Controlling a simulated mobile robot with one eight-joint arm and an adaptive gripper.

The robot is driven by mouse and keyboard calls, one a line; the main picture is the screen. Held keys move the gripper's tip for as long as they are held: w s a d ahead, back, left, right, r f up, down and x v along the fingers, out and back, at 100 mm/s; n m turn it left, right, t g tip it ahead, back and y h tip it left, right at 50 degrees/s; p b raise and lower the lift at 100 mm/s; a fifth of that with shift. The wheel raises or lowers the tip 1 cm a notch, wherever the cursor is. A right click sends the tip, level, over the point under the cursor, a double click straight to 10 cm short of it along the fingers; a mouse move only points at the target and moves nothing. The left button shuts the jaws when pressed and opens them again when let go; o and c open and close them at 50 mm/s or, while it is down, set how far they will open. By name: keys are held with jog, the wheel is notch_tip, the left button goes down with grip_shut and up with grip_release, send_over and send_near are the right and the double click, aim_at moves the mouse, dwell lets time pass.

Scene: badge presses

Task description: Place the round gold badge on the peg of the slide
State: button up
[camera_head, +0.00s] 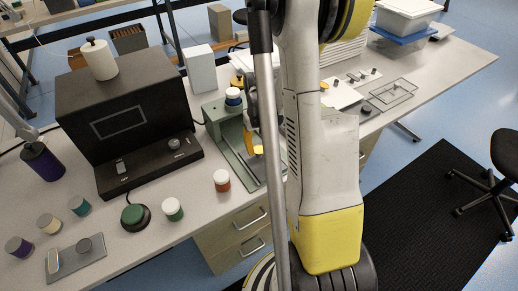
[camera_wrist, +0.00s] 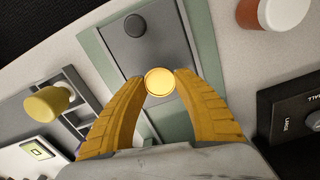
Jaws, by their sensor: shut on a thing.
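The round gold badge (camera_wrist: 160,82) is pinched between the two yellow fingertips of my gripper (camera_wrist: 160,80) in the wrist view. Its flat face is turned to the camera. Beyond it lies a grey slide (camera_wrist: 165,45) in a green frame (camera_wrist: 100,52). A dark round peg or knob (camera_wrist: 135,25) stands on the slide, apart from the badge and above it in the picture. In the head view, my gripper (camera_head: 256,150) shows as a yellow patch over the green press (camera_head: 228,133), partly hidden by my arm; the badge cannot be made out there.
An orange jar (camera_head: 222,183) with a white lid stands in front of the press. A large black machine (camera_head: 128,110) is to the left, with several lidded jars before it. A glass plate (camera_head: 391,95) and white boards lie right of my arm.

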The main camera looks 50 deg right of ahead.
aim_at(259, 149)
jog(key=shift+f, duration=0.25)
jog(key=o, duration=0.8)
jog(key=shift+r, duration=0.1)
notch_tip(259, 149, up, 12)
jog(key=p, duration=0.5)
jog(key=s+a+r+n+t, duration=0.2)
jog(key=a+r, duration=0.5)
jog(key=a, duration=0.5)
jog(key=s+a+r+n+t, duration=0.3)
jog(key=a+r+t, duration=0.2)
jog(key=a, duration=0.8)
notch_tip(259, 149, up, 2)
jog(key=shift+s+a+r, duration=0.15)
jog(key=shift+s+a, duration=0.15)
